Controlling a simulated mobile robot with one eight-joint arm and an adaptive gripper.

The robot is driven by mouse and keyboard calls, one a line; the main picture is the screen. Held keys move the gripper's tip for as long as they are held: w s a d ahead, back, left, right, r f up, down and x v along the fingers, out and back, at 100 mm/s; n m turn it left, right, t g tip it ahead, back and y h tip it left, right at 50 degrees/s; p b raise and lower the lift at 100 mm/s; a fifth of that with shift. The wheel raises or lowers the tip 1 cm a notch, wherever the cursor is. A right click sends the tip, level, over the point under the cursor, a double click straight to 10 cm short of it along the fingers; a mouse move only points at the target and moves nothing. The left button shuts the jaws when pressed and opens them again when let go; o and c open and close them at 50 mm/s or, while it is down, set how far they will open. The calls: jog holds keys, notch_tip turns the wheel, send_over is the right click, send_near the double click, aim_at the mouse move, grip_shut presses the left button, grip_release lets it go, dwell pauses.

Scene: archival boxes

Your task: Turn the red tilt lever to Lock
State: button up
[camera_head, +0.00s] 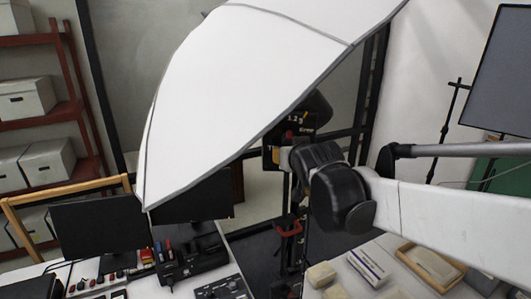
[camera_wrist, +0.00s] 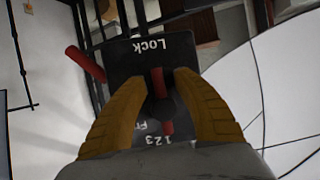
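The red tilt lever (camera_wrist: 158,84) stands out from a dark plate (camera_wrist: 182,48) in the wrist view. White "Lock" lettering shows upside down on the plate, beyond the lever. "1 2 3" and partly hidden lettering starting "Fr" lie on the near side. My gripper (camera_wrist: 161,78) has its two orange fingers on either side of the lever, with a visible gap to each. It is open; whether a finger touches the lever lower down is hidden. In the head view the plate (camera_head: 295,118) is partly behind the white umbrella and my gripper.
A large white umbrella (camera_head: 250,75) hangs close beside the plate. A second red handle (camera_wrist: 85,64) sticks out at the plate's left in the wrist view. Below are a table with small boxes (camera_head: 368,266) and a desk with dark monitors (camera_head: 100,230). Red shelves (camera_head: 45,40) stand left.

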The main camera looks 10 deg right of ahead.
jog(key=v, duration=1.2)
